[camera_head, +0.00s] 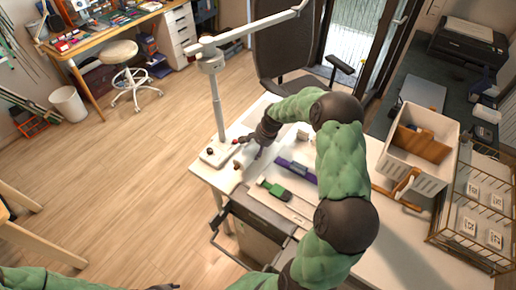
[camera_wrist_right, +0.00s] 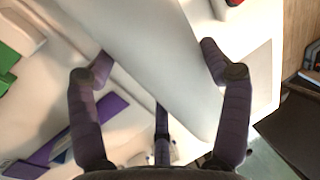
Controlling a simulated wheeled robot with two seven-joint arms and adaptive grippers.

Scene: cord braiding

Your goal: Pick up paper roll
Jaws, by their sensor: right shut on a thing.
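My right gripper (camera_head: 249,147) is over the left part of the white table (camera_head: 364,249), close to the foot of the white lamp. In the right wrist view, its purple fingers (camera_wrist_right: 157,55) stand on either side of a large, smooth white paper roll (camera_wrist_right: 165,80) and are shut on it. The roll runs from the top edge down to the right between the fingers, and its ends are not clear. In the head view, I cannot make the roll out clearly near the gripper. My left arm shows only at the bottom left edge, and its gripper is not in view.
The white lamp (camera_head: 217,105) rises beside my right gripper. A green tool (camera_head: 273,189) and a purple bar (camera_head: 297,169) lie on the table near my right arm. A white crate (camera_head: 433,124) and a wire rack (camera_head: 485,210) stand to the right. A dark chair (camera_head: 283,45) is behind.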

